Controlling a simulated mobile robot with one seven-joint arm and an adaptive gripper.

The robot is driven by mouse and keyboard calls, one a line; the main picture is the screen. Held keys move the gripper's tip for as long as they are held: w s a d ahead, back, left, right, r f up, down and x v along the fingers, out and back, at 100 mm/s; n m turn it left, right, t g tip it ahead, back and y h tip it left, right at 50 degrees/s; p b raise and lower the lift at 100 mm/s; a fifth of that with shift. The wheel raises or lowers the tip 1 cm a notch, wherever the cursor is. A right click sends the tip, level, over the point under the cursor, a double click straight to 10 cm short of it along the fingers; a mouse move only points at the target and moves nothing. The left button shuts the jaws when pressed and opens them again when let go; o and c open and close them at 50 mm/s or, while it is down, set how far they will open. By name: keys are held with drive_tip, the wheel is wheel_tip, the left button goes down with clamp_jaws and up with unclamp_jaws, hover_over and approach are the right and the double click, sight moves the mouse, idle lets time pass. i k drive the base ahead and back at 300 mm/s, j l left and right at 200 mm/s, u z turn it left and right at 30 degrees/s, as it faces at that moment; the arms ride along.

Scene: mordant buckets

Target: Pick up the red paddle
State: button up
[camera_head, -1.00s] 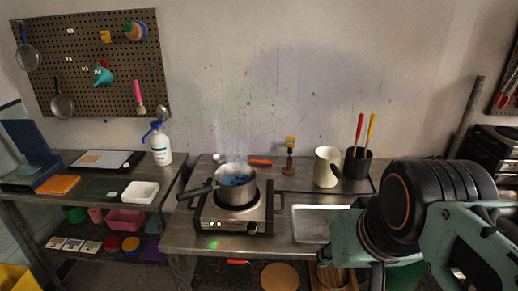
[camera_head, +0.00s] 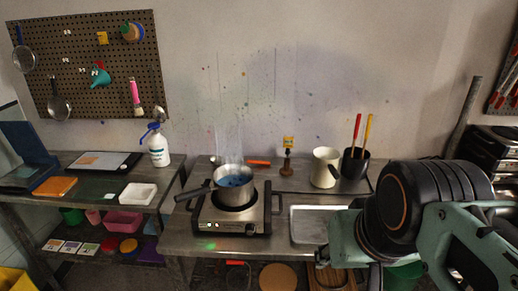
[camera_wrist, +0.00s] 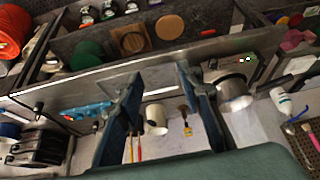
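The red paddle (camera_head: 356,128) stands upright in a black cup (camera_head: 353,166) at the back right of the workbench, beside a yellow paddle (camera_head: 368,129). Only their handles show; their lower ends are hidden in the cup. In the wrist view, which looks upside down, the red handle (camera_wrist: 131,149) and the yellow handle (camera_wrist: 139,146) show just inside the left finger. In the head view my arm fills the lower right and the fingers are not clear.
A cream jug (camera_head: 325,167) stands left of the cup. A steaming pot (camera_head: 233,190) with blue contents sits on a hot plate (camera_head: 231,222). A metal tray (camera_head: 305,225) lies in front. A pegboard (camera_head: 90,65) hangs at the left.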

sight(358, 115)
drive_tip(key=i+l, duration=0.5)
drive_tip(key=l, duration=0.2)
drive_tip(key=i+l, duration=0.15)
drive_tip(key=l, duration=0.15)
drive_tip(key=i+l+z, duration=0.1)
drive_tip(key=l, duration=0.2)
drive_tip(key=i, duration=0.35)
